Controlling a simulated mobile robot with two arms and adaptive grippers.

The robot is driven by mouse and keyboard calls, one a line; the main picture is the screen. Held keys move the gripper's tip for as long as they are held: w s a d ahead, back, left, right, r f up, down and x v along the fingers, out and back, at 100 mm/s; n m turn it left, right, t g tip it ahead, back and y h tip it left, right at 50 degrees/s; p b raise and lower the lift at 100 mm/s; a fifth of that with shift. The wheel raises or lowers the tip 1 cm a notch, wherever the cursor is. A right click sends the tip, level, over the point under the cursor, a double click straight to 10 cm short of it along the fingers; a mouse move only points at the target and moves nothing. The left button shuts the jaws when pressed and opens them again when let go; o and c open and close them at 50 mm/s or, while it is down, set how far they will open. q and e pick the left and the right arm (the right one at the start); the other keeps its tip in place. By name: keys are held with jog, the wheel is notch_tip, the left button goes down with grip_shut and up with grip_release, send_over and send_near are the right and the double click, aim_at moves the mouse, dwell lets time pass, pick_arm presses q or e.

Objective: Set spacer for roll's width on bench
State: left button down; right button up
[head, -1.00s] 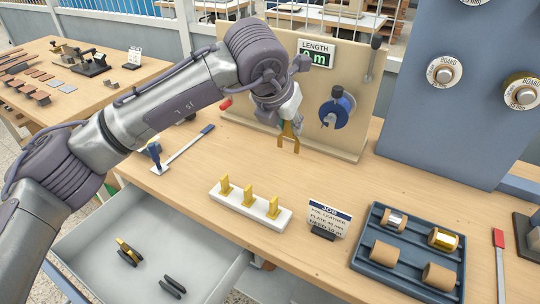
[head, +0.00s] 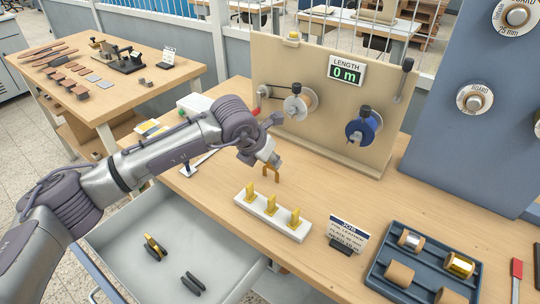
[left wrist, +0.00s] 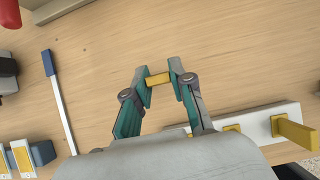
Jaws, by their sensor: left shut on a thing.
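My left gripper (head: 268,164) is shut on a small yellow spacer (left wrist: 158,79), which shows between its fingertips in the left wrist view. Two of these also show at the lower right of the left wrist view (left wrist: 293,130). A job card (head: 348,232) stands right of the rack; its small print is hard to read. My right gripper is not in view.
Behind the gripper stands a wooden panel (head: 330,105) with a "0 m" length display (head: 345,73), reels and a blue wheel (head: 361,128). A dark tray (head: 419,275) holds rolls at the right. An open drawer (head: 120,225) holds a yellow piece and dark pieces.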

pick_arm(q)
jog(key=c, duration=1)
grip_release()
jog(key=shift+r, duration=0.15)
jog(key=shift+s+a+r, duration=0.1)
jog(key=shift+a+r, duration=0.05)
jog(key=shift+r, duration=0.1)
jog(key=b+v, duration=0.2)
jog(key=v, duration=0.9)
jog(key=shift+s, duration=0.1)
